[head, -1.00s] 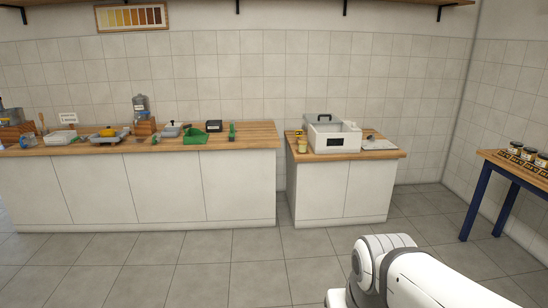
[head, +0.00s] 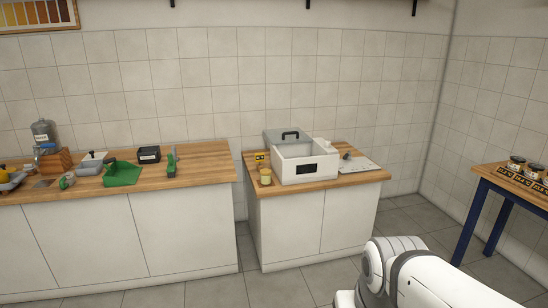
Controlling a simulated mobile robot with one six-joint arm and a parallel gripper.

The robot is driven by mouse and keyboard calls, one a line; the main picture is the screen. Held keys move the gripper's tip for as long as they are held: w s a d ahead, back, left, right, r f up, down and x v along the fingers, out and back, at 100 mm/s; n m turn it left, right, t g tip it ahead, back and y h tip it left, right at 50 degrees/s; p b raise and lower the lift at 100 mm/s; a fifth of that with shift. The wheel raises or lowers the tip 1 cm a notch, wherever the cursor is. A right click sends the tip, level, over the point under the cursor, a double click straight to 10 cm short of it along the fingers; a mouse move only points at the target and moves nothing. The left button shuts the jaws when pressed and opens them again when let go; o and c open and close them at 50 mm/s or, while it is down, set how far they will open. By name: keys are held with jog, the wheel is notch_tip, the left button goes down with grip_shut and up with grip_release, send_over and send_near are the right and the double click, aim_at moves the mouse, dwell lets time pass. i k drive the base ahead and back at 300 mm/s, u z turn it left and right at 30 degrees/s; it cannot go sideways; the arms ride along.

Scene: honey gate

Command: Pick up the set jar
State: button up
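Several dark-lidded jars (head: 516,163) stand on the table at the right edge. My white arm shows at the lower right, well in front of the counter. My gripper is outside the view.
The white open box (head: 305,163) with a grey lid stands on the short counter (head: 300,192). A blue-legged table (head: 480,184) stands right. Tiled floor between is clear.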

aim_at(265, 174)
jog(key=i, duration=1.6)
jog(key=u, duration=0.25)
jog(key=i, duration=1.6)
jog(key=u, duration=0.2)
